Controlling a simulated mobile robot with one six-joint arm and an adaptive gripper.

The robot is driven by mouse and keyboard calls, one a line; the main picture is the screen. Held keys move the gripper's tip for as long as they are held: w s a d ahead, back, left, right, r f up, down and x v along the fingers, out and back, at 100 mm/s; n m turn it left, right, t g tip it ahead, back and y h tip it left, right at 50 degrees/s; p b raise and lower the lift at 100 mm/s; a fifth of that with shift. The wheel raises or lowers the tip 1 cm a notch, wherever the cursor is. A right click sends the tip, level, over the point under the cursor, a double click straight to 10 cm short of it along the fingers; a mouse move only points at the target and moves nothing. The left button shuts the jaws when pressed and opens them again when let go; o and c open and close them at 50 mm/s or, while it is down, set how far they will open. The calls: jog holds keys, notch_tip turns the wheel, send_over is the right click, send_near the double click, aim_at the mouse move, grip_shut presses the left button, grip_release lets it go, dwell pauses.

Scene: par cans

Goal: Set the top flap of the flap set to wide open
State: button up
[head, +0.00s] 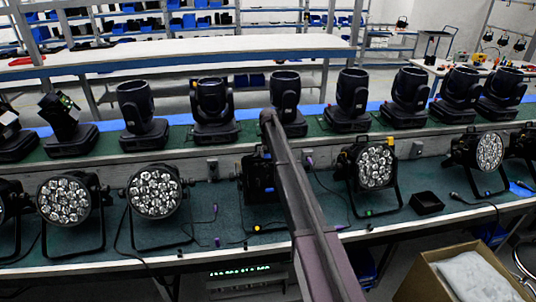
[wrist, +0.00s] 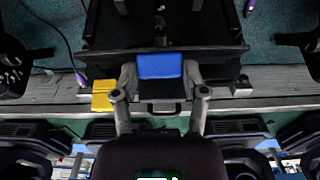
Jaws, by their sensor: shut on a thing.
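The flap set (head: 258,178) is a dark fixture front on the green bench, partly hidden behind my arm in the head view. In the wrist view its dark flap panels (wrist: 205,32) fill the top middle. A blue tab (wrist: 160,65) is at the near edge of a dark panel, which I take to be the top flap. My gripper (wrist: 160,78) is shut on this tabbed part, one finger on each side. The fingertips are hidden in the head view, and the flap's exact angle cannot be told.
Lit par cans (head: 154,191) stand on either side along the bench front. Dark moving heads (head: 214,110) line the shelf behind. A yellow block (wrist: 103,95) is near the gripper's left finger. A cardboard box (head: 440,277) is at bottom right.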

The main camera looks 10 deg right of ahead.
jog(key=o, duration=0.9)
jog(key=shift+a, duration=0.1)
jog(key=shift+s+f, duration=0.1)
